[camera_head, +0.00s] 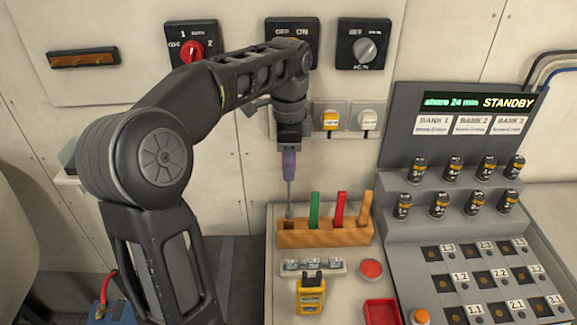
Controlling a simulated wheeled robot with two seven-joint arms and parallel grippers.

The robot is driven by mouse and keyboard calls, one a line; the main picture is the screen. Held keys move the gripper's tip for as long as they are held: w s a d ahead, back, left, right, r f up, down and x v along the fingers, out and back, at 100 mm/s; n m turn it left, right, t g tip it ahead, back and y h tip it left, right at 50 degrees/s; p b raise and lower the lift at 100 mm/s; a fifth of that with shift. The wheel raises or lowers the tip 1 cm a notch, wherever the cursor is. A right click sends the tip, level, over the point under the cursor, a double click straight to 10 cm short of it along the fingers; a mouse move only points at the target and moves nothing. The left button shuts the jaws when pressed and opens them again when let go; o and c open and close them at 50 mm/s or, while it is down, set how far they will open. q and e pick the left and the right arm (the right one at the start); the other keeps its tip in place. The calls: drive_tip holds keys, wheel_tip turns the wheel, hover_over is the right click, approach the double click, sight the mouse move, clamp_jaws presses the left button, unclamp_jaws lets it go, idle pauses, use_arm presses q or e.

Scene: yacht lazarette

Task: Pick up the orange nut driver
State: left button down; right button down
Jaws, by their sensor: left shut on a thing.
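My left gripper (290,141) is shut on the purple handle of a driver (289,166), which hangs upright with its thin metal shaft pointing down. The shaft's tip is at the left end of a wooden rack (325,238); I cannot tell whether it is in the slot or just above it. The orange nut driver (365,207) stands in the rack's right end, leaning slightly, apart from my gripper. A red driver (339,208) and a green driver (314,210) stand between them. My right gripper is not in view.
A yellow device (311,296), a red button (371,269) and a red tray (381,312) are in front of the rack. A console (455,125) with several small black cylinders stands at right. Switches (364,44) and sockets (331,119) are on the wall behind.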

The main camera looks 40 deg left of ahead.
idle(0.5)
use_arm(q)
drive_tip(key=c, duration=1.8)
unclamp_jaws()
clamp_jaws()
drive_tip(key=shift+s+f, duration=0.1)
